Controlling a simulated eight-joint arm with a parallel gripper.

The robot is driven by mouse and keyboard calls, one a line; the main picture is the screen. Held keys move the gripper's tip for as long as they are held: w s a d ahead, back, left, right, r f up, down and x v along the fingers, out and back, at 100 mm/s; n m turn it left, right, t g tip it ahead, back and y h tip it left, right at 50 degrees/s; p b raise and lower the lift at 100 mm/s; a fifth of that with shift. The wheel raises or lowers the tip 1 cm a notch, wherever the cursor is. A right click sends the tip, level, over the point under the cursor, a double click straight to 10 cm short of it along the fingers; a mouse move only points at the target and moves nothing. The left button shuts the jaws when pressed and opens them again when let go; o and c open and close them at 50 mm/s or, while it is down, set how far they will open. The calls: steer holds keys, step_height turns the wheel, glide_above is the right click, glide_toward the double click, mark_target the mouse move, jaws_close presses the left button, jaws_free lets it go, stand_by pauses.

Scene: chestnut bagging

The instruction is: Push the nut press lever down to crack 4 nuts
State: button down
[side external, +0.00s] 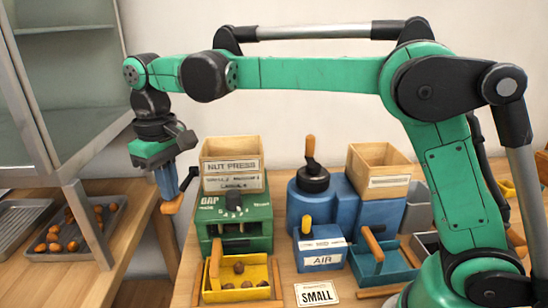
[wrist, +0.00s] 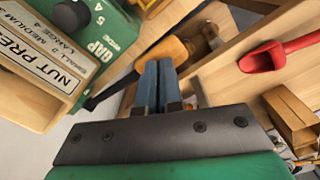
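The green nut press (side external: 233,222) stands on the bench with a wooden hopper (side external: 232,160) labelled NUT PRESS on top. It has a GAP dial and also shows in the wrist view (wrist: 97,22). Its lever is a black rod ending in an orange wooden handle (side external: 172,207) at the press's left side; the handle (wrist: 172,50) also shows in the wrist view. My gripper (side external: 170,194) points down at the handle, its blue fingers (wrist: 158,75) together with no visible gap. The tips are at or just above the handle; contact is not clear. A few brown nuts (side external: 238,267) lie in the yellow tray (side external: 262,292) before the press.
A blue machine (side external: 375,214) and a blue AIR unit (side external: 322,252) stand right of the press. A SMALL card (side external: 316,293) lies in front. A grey tray of chestnuts (side external: 77,232) is at the left. A red scoop (wrist: 265,57) shows in the wrist view.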

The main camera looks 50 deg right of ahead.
steer(key=shift+f, duration=0.9)
steer(key=shift+s+a+f, duration=0.1)
steer(key=shift+a+f, duration=0.05)
steer(key=shift+f, duration=0.95)
steer(key=shift+s+a+f, duration=0.15)
steer(key=shift+f, duration=1.05)
step_height(320, 180, up, 9)
glide_above(173, 207)
steer(key=w+d, duration=0.1)
steer(key=w, duration=0.1)
steer(key=shift+w+d, duration=0.15)
steer(key=shift+w, duration=0.05)
